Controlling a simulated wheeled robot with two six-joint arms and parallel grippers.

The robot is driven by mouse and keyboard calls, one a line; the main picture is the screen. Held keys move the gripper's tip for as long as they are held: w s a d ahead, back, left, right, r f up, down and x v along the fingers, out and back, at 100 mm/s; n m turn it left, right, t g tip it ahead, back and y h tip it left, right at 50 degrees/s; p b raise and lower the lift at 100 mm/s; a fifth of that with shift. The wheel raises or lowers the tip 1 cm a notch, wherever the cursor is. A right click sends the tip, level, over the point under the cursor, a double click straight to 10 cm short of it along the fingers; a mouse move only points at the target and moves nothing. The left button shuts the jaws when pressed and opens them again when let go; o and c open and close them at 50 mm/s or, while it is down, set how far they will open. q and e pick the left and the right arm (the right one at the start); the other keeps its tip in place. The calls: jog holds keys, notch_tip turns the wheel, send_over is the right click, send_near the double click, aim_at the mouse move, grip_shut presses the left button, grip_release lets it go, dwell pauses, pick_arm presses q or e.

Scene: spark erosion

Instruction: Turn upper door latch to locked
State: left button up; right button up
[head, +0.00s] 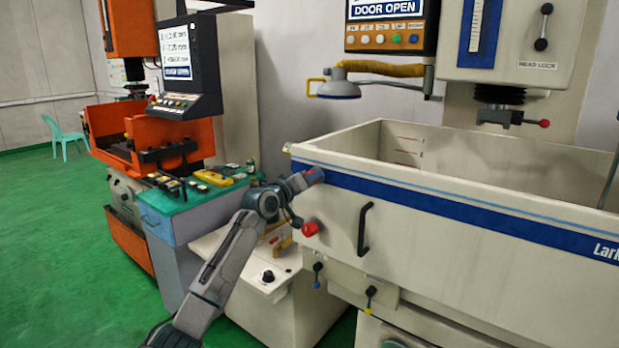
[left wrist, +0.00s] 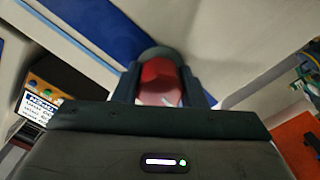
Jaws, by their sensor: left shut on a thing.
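The upper door latch (head: 315,175) is a red knob at the left end of the white tank's front, on the blue stripe. My left gripper (head: 302,182) reaches it from the left and is shut on it. In the left wrist view the red latch (left wrist: 160,76) sits between the two dark fingers, and its far parts are hidden. A second red latch (head: 310,229) is lower on the same tank front (head: 450,240), clear of the fingers. My right gripper is in neither view.
A black door handle (head: 364,229) stands out right of the latches. A work lamp (head: 338,88) hangs above the tank's left corner. A teal-topped bench (head: 170,203) with tools is left of my arm. Green floor (head: 50,230) lies open at left.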

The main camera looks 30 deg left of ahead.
pick_arm(q)
jog(key=shift+n, duration=0.6)
jog(key=o, duration=1)
jog(key=shift+s, duration=0.1)
jog(key=shift+s+a+f, duration=0.1)
jog(key=shift+s, duration=0.15)
jog(key=shift+s+a+b, duration=0.2)
jog(key=shift+s+b, duration=0.9)
jog(key=shift+s, duration=1.45)
jog(key=shift+s+a+b, duration=0.15)
jog(key=shift+s+b, duration=0.95)
jog(key=shift+s, duration=1.4)
